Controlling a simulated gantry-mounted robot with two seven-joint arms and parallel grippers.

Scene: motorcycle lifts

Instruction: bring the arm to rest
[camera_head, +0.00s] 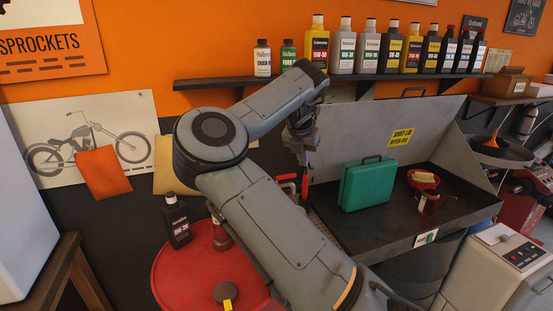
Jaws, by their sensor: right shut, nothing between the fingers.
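My right arm (270,225) rises from the bottom right, bends at the elbow at left of centre, and reaches back toward the shelf. My right gripper (305,160) hangs down from its end, in front of the grey back panel of the parts washer and left of the green case (368,184). It is small in the picture, shut, and holds nothing. It looks clear of the case, but the exact gap is hard to tell. My left gripper is out of view.
A red drum (180,275) with a dark bottle (177,222) on it stands below my elbow. A shelf (215,83) of several bottles runs close behind my forearm.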

